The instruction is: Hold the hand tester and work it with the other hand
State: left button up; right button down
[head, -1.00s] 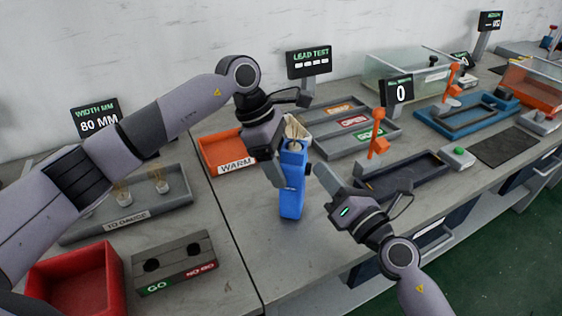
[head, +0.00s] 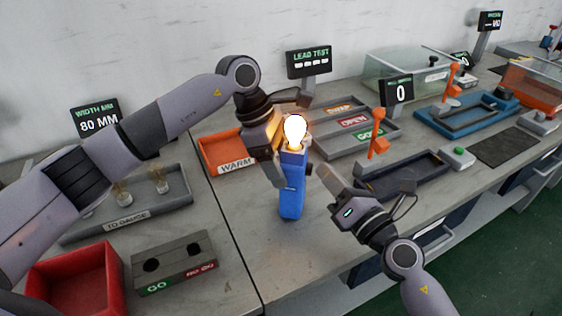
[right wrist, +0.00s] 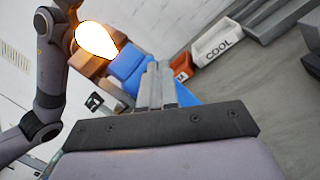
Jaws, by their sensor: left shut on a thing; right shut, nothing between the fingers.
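The blue hand tester (head: 291,195) stands upright in the middle of the head view, with a brightly glowing bulb (head: 295,130) at its top. My left gripper (head: 277,163) is shut on the tester from its left side. My right gripper (head: 324,173) is shut and empty, just right of the tester; I cannot tell whether it touches it. In the right wrist view, the right fingers (right wrist: 155,86) are together in front of the blue tester (right wrist: 130,68), and the lit bulb (right wrist: 97,41) is at upper left. The glare hides the bulb's details.
An orange WARM tray (head: 222,154) is left of the tester, and grey labelled trays (head: 335,142) are behind right. A GO/NO-GO block (head: 174,263) and red bin (head: 80,281) are front left. Bare bench lies in front of the tester.

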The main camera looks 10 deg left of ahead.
jog(key=d, duration=0.6)
dwell(0.4)
pick_arm(q)
jog(key=o, duration=1.3)
jog(key=shift+o, duration=0.2)
jog(key=shift+r, duration=0.1)
